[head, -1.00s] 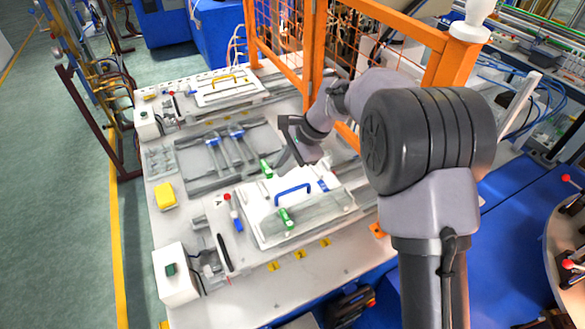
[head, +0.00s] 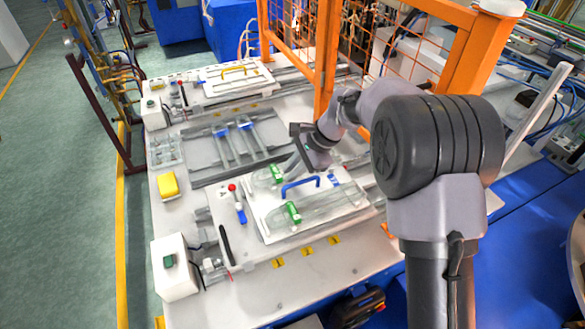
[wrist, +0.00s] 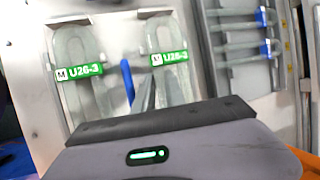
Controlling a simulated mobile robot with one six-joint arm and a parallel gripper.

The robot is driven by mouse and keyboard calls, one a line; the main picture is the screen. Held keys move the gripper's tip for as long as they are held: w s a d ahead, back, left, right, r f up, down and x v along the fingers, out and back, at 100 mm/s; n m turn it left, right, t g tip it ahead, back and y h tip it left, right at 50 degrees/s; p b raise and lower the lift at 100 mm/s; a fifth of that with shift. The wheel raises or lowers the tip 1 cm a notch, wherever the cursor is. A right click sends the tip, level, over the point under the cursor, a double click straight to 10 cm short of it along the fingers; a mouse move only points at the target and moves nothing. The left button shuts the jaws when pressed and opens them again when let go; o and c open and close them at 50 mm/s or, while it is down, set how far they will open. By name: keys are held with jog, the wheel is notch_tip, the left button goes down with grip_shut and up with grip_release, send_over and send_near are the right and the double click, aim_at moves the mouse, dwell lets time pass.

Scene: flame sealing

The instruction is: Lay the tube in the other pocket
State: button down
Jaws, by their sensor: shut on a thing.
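Two clear U-shaped tubes with green U26-3 labels show at the white plate (head: 340,217) with the blue handle (head: 301,186). The near tube (head: 294,212) lies on the near side of the handle; it is the left one (wrist: 81,72) in the wrist view. The far tube (head: 276,174) is on the other side of the handle, the right one (wrist: 169,58) in the wrist view. My gripper (head: 296,163) is shut on this far tube, low at the plate; its fingers (wrist: 143,88) cover part of it. I cannot tell whether the tube touches the pocket floor.
A grey rack (head: 196,175) holding tubes with blue tags lies behind the plate. A red knob (head: 232,187), a yellow block (head: 167,185) and a white box (head: 174,268) stand on the left. An orange mesh guard (head: 326,60) rises behind my arm.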

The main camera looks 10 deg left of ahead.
jog(key=shift+f, duration=0.4)
dwell(0.3)
jog(key=c, duration=1.3)
grip_release()
jog(key=p+v, duration=0.3)
jog(key=v, duration=1.4)
jog(key=shift+r, duration=0.25)
